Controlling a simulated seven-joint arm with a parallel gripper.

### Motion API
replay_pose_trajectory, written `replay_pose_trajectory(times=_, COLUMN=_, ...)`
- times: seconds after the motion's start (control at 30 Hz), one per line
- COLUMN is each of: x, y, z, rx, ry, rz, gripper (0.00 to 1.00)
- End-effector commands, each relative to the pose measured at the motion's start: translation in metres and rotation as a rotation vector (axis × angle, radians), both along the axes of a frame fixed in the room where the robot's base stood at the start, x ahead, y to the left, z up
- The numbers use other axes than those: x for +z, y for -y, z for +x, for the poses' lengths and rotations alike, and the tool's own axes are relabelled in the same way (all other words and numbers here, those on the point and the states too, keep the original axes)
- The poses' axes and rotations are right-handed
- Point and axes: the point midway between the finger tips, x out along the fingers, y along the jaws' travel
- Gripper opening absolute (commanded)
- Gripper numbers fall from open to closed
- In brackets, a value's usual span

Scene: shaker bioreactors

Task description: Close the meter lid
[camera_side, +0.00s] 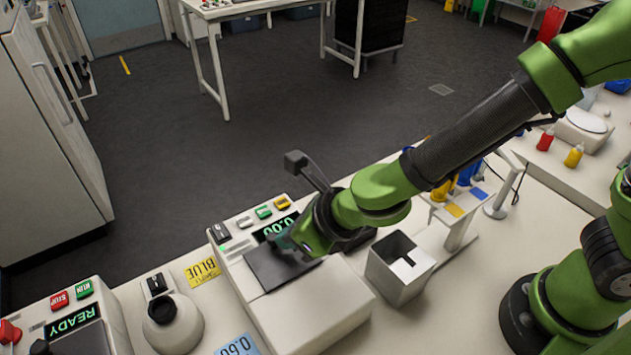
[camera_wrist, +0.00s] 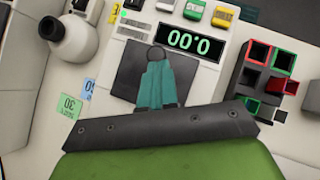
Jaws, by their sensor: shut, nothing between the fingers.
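The meter (camera_side: 318,309) is a white box with a dark display reading 0.00 and coloured buttons; it also shows in the wrist view (camera_wrist: 203,74). A dark flat plate, which looks like the meter lid (camera_side: 270,270), lies flat on its top below the display. The plate also shows in the wrist view (camera_wrist: 130,72), partly hidden by my fingers. My gripper (camera_side: 285,240) is over the plate, with teal fingers together and empty in the wrist view (camera_wrist: 157,58). A dark ring shows around the fingertips. I cannot tell whether the fingers touch the plate.
A flask-shaped vessel (camera_side: 172,318) and a READY device (camera_side: 75,322) stand left. A rack of coloured square cells (camera_wrist: 268,78) is right in the wrist view.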

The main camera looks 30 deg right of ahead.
Motion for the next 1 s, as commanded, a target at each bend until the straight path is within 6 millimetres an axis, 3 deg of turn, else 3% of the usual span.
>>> replay_pose_trajectory(times=0.13, x=0.002, y=0.005, z=0.000, rx=-0.007, ry=0.007, rz=-0.002, gripper=0.00)
replay_pose_trajectory(times=0.33, x=0.009, y=0.020, z=-0.036, rx=0.000, ry=0.003, rz=0.000, gripper=0.00)
replay_pose_trajectory(times=1.0, x=0.077, y=0.044, z=-0.085, rx=-0.002, ry=0.004, rz=0.003, gripper=0.00)
